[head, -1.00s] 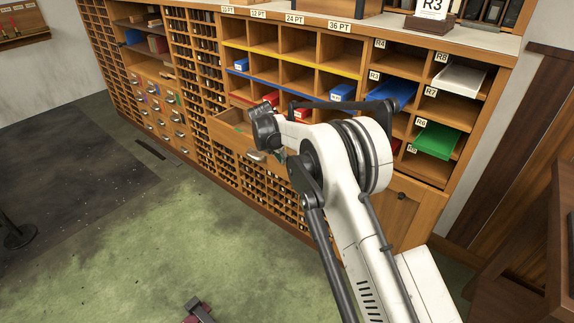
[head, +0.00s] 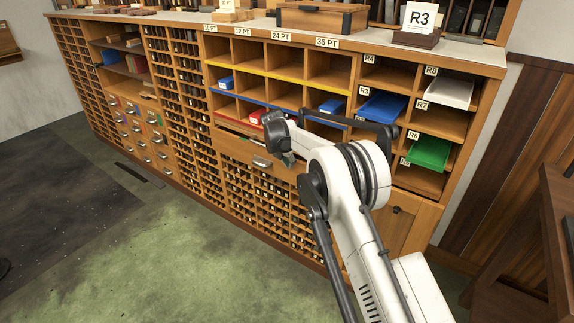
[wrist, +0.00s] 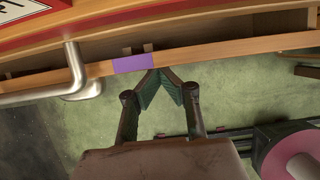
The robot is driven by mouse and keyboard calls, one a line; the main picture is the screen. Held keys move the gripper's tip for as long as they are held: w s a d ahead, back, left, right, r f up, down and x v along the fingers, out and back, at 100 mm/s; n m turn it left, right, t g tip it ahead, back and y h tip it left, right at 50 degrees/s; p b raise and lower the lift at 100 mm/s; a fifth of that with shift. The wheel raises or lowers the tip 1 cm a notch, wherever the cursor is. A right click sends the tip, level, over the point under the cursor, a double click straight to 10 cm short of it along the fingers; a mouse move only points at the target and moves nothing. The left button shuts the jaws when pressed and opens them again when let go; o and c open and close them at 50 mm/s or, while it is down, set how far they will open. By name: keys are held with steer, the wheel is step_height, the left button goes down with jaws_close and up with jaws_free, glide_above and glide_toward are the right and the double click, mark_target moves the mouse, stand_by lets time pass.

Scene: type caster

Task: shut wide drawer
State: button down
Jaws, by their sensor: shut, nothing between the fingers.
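The wide drawer (head: 235,147) is a wooden drawer under the colored compartments, with a metal handle (head: 262,162). Its front sits close to the cabinet face, and a narrow strip of its inside seems to show along the top. In the wrist view, the drawer's front edge (wrist: 220,50) runs across the top with a purple patch, and its bent metal handle (wrist: 40,95) is at left. My gripper (wrist: 157,72) is shut and empty, its tips right by that edge, right of the handle. I cannot tell whether they touch. In the head view my gripper (head: 288,160) is partly hidden by my wrist.
A cupboard door (head: 400,222) is below right. The green floor (head: 190,260) in front is free. A dark wooden stand (head: 520,245) is at far right.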

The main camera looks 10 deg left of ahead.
steer(key=shift+s, duration=0.1)
steer(key=s+a+r, duration=0.3)
steer(key=s+r, duration=0.4)
steer(key=r, duration=0.2)
steer(key=s+d+b, duration=0.2)
steer(key=d+b, duration=0.2)
steer(key=d, duration=0.1)
steer(key=w+d+f+b, duration=0.3)
steer(key=w+f, duration=0.4)
steer(key=f, duration=0.1)
steer(key=shift+f+b, duration=0.3)
steer(key=shift+f, duration=0.05)
stand_by(0.4)
